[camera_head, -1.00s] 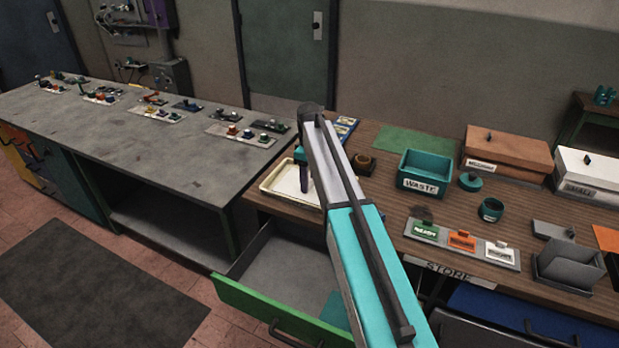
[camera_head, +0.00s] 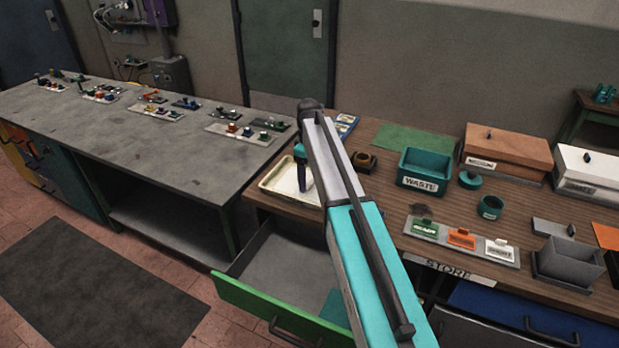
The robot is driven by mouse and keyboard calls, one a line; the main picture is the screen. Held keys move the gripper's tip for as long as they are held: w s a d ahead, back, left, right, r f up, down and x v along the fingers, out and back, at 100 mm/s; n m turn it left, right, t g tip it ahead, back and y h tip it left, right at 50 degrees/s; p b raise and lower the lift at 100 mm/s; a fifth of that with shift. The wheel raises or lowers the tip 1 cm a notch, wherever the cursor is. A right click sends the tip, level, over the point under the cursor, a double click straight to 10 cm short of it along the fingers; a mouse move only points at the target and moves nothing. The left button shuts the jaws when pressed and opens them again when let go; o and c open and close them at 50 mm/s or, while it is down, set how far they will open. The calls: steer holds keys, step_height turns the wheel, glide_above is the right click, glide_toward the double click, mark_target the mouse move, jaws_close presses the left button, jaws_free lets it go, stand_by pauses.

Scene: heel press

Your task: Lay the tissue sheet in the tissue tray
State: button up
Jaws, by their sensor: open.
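The tissue tray (camera_head: 266,189) is a shallow cream tray at the left end of the wooden bench. A flat white area (camera_head: 285,181) shows inside it, which looks like the tissue sheet lying in the tray; I cannot tell its edges clearly. My gripper (camera_head: 303,187) points down over the tray's right part, at or close above the white surface. Its jaws are open, though the fingertips are small and dark. My arm hides the tray's right side.
A green-fronted drawer (camera_head: 270,306) stands open below the tray. A teal WASTE bin (camera_head: 425,171), a brown ring-shaped piece (camera_head: 364,161) and a label stand (camera_head: 462,240) sit to the right. A grey workbench (camera_head: 150,150) stands left.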

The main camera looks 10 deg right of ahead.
mark_target(309, 181)
step_height(309, 181, up, 12)
steer(key=b, duration=0.2)
steer(key=shift+f+b, duration=0.15)
steer(key=shift+b, duration=0.2)
steer(key=shift+s, duration=0.1)
stand_by(0.7)
